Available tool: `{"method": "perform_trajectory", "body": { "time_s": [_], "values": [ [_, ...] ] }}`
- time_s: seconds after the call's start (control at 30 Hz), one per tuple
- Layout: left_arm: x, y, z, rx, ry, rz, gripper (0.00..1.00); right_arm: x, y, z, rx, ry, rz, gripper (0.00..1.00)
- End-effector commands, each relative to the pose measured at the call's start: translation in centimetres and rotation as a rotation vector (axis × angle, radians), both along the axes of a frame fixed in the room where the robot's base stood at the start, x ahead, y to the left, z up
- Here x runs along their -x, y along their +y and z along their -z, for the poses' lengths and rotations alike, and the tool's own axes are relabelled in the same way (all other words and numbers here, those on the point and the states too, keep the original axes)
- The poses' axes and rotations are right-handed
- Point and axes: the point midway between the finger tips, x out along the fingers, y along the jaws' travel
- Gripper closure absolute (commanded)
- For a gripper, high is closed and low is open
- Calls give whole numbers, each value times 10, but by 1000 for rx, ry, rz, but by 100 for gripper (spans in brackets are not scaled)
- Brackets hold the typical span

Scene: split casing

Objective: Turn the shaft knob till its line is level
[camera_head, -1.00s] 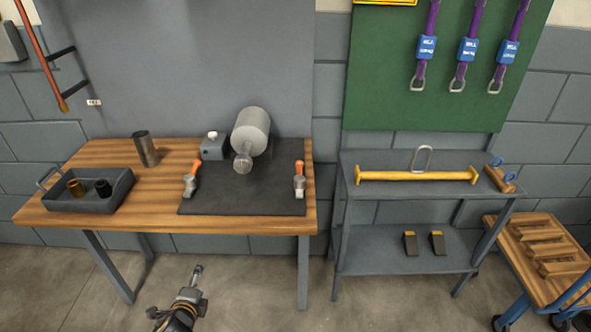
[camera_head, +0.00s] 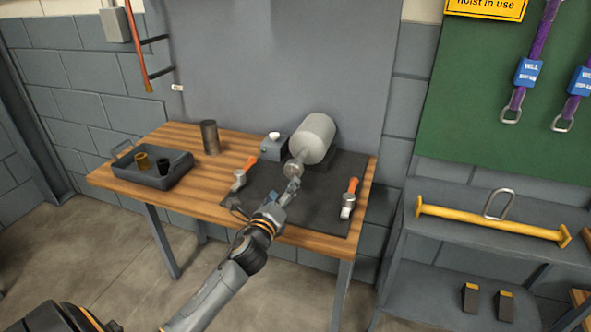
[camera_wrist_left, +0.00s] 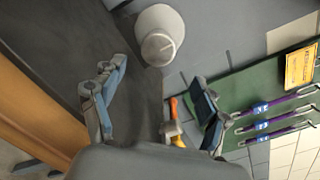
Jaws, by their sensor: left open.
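The shaft knob (camera_head: 294,169) is a pale round disc on the front of a grey cylinder (camera_head: 315,137) on the bench. In the left wrist view the knob face (camera_wrist_left: 159,48) shows a faint line; its angle to level is hard to tell. My right gripper is not in view.
A grey box (camera_head: 272,149) sits beside the cylinder. A metal cup (camera_head: 210,137) and a tray (camera_head: 150,180) with two bushings are at left. A shelf cart (camera_head: 470,275) stands right.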

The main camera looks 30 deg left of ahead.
Motion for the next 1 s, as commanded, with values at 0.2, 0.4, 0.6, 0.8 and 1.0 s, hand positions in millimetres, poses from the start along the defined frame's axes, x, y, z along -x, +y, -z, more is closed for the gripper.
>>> {"method": "perform_trajectory", "body": {
  "time_s": [0.2,0.4,0.6,0.8,1.0],
  "values": [
    [-45,13,-2,3,-1,-2,25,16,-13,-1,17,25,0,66],
    [-76,21,0,2,0,-1,25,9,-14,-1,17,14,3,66],
    [-92,26,0,2,0,-1,25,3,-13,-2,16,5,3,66],
    [-96,27,0,1,1,0,25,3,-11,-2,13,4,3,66],
    [-95,27,0,1,1,0,31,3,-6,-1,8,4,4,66]
  ]
}}
